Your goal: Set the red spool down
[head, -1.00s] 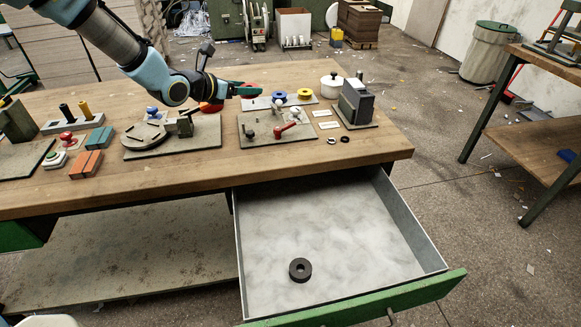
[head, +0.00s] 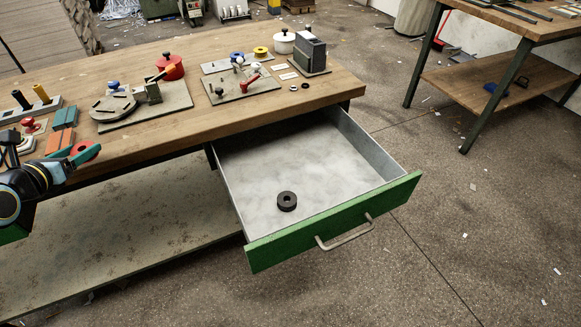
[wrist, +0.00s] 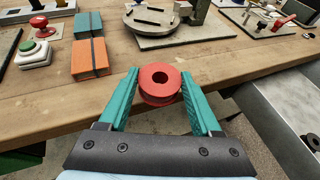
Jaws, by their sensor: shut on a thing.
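The red spool (wrist: 174,92) is between the two teal fingers of my gripper (wrist: 161,90) in the wrist view, its round hole facing up. My gripper is shut on it, at the front edge of the wooden workbench (wrist: 60,118). Whether the spool touches the bench top cannot be told. In the head view my gripper (head: 76,160) is at the left, with the red spool (head: 90,150) partly hidden by a finger. A blue spool (head: 236,56) and a yellow spool (head: 261,50) sit on a pale strip at the back of the bench.
An open drawer (head: 340,155) holds a black ring (head: 287,201). Orange and teal blocks (wrist: 90,58) and a green button box (wrist: 34,54) stand beyond my gripper. A red pot (head: 170,68) and fixture plates (head: 175,98) occupy the bench. Bare wood lies along the front.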

